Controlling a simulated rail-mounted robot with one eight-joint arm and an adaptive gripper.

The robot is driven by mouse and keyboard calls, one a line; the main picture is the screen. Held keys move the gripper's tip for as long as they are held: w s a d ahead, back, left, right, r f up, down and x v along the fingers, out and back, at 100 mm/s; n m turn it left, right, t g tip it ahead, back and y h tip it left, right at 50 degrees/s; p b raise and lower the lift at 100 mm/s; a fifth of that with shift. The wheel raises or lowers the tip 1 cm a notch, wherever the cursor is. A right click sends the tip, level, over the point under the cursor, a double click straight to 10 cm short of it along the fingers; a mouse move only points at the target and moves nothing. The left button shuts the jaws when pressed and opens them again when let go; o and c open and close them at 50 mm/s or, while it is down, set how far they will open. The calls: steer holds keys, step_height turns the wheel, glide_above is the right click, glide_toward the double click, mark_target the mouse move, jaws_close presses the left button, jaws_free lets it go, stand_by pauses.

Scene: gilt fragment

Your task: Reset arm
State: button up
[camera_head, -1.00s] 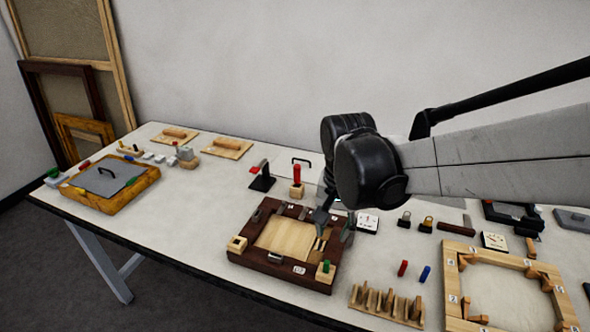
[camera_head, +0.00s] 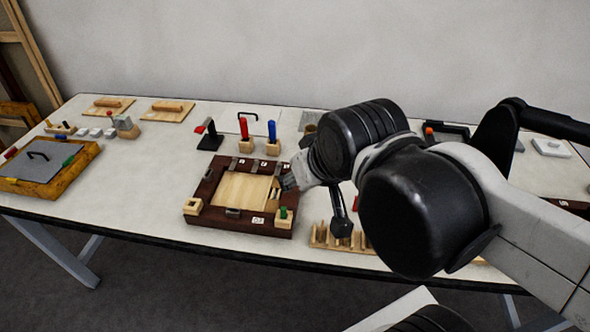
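My arm reaches in from the right, its large black joints in front of the table. The part that looks like my gripper (camera_head: 340,220) hangs dark below the wrist, just right of the dark wooden frame (camera_head: 240,227). The joints hide most of it, and its finger opening cannot be made out. No held object is visible. The frame lies flat around a pale panel (camera_head: 241,188), with a green peg (camera_head: 283,212) in a block at its front right corner.
A red peg (camera_head: 244,128) and a blue peg (camera_head: 272,131) stand in blocks behind the frame. A slotted wooden rack (camera_head: 322,238) is at the front edge, partly covered by my arm. A yellow-brown box with a grey lid (camera_head: 38,165) is at left. Table between box and frame is clear.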

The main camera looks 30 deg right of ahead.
step_height(320, 180, down, 6)
steer(key=b, duration=0.5)
steer(key=shift+r+b, duration=0.15)
steer(key=shift+b, duration=0.25)
